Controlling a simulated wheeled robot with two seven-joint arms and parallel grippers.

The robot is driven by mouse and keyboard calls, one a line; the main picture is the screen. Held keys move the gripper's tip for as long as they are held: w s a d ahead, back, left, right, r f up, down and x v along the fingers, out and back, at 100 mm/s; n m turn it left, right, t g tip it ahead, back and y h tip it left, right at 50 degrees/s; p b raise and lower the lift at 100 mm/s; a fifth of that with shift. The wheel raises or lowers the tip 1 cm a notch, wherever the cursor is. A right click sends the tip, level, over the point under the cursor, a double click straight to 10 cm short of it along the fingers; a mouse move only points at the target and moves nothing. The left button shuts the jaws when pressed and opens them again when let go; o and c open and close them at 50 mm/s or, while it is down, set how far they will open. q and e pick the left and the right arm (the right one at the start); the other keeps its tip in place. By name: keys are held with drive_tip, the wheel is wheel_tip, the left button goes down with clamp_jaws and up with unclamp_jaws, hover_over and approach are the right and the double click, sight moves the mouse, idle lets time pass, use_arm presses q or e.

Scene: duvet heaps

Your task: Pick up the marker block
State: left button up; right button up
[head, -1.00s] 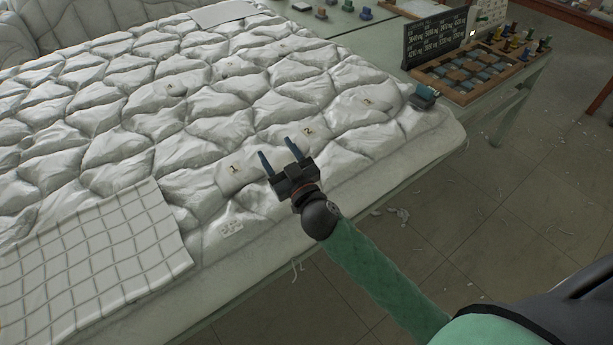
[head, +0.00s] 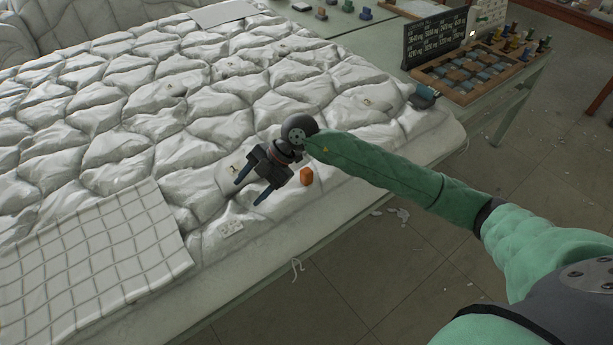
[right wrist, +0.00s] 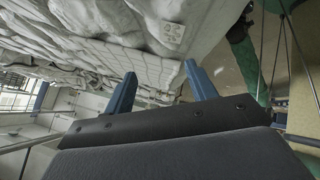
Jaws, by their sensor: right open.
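A small orange block (head: 307,177), the only likely marker block in view, rests on the puffy white duvet (head: 190,150) near its front edge. My right gripper (head: 247,194) is open and empty above the duvet, to the left of the block. Its fingers point down-left, away from the block, which lies just beside the gripper body. In the right wrist view the two blue fingers (right wrist: 160,70) stand apart with nothing between them, and I cannot see the block there. My left gripper is not in view.
A checked cloth (head: 95,255) covers the duvet's lower left. A dark-and-teal object (head: 424,97) sits at the right corner. Behind are a black number board (head: 437,38) and a wooden tray (head: 430,73). The bed edge drops to a tiled floor (head: 400,270).

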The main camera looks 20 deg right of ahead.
drive_tip(key=w+d+f+m+h, duration=0.2)
drive_tip(key=w+d+h, duration=0.25)
drive_tip(key=d, duration=0.35)
drive_tip(key=m+t+h, duration=0.1)
drive_tip(key=m+h, duration=0.1)
drive_tip(key=h, duration=0.3)
hover_over(306, 170)
drive_tip(key=shift+s+d+r+y, duration=0.2)
drive_tip(key=shift+r+y, duration=0.05)
drive_tip(key=shift+r, duration=0.15)
drive_tip(key=shift+d+f, duration=0.1)
drive_tip(key=shift+f, duration=0.05)
drive_tip(key=shift+f+p, duration=0.3)
drive_tip(key=shift+f, duration=0.75)
drive_tip(key=f+p, duration=0.1)
drive_tip(key=f, duration=0.1)
drive_tip(key=f+p, duration=0.2)
drive_tip(key=shift+w+a+f, duration=0.1)
drive_tip(key=shift+w+a, duration=0.05)
drive_tip(key=shift+a, duration=0.05)
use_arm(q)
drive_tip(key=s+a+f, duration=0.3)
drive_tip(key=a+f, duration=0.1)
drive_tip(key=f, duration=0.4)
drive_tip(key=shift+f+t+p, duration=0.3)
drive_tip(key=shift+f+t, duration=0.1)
use_arm(e)
drive_tip(key=shift+f, duration=0.55)
